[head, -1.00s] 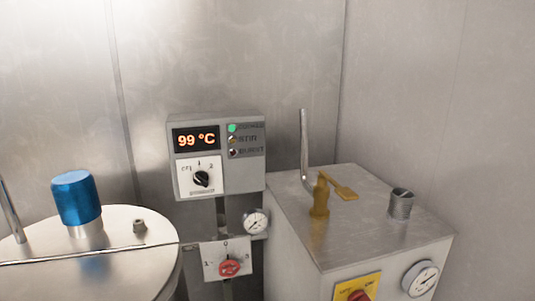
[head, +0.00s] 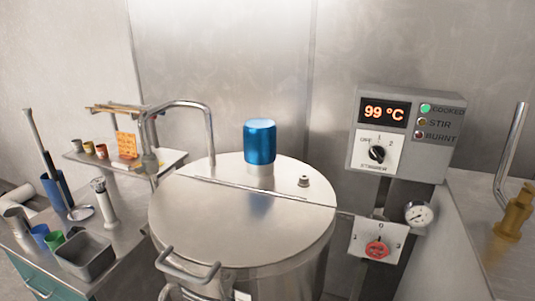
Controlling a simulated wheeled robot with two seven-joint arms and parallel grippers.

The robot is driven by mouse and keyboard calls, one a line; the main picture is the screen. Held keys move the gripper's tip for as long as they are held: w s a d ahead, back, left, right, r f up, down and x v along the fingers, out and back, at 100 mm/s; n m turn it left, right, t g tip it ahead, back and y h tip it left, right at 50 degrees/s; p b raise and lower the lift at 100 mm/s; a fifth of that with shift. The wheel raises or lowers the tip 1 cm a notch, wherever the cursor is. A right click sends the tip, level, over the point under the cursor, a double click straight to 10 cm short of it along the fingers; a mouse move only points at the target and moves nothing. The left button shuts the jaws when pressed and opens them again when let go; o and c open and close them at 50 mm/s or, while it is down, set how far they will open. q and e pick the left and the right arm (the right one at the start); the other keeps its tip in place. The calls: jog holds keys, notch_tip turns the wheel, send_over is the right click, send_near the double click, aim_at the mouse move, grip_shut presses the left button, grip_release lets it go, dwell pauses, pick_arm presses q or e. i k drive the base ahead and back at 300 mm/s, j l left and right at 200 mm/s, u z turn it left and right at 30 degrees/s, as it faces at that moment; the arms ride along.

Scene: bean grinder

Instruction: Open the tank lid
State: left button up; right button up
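The tank (head: 285,277) is a round metal vessel in the middle of the head view. Its lid (head: 240,218) is a flat shiny disc with a straight seam across it, and the front part lies flat and shut. A metal handle (head: 187,272) sticks out at the front left edge of the tank. A blue cylinder (head: 260,141) stands on the rear part of the top, beside a small fitting (head: 305,181). A bent pipe (head: 182,104) rises at the rear left. Neither gripper shows in the view.
A control box (head: 405,133) reading 99 °C, with a gauge (head: 418,213) and a red knob (head: 377,249) below, stands right of the tank. A counter (head: 115,243) on the left holds a grey bin (head: 85,256) and cups. A small shelf (head: 173,157) is behind it.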

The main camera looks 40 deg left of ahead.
aim_at(216, 225)
jog(key=u, duration=0.4)
jog(key=k+u, duration=0.1)
jog(key=u, duration=0.65)
jog(key=k+u, duration=0.1)
jog(key=u, duration=0.3)
jog(key=k+z, duration=0.1)
jog(key=z, duration=0.25)
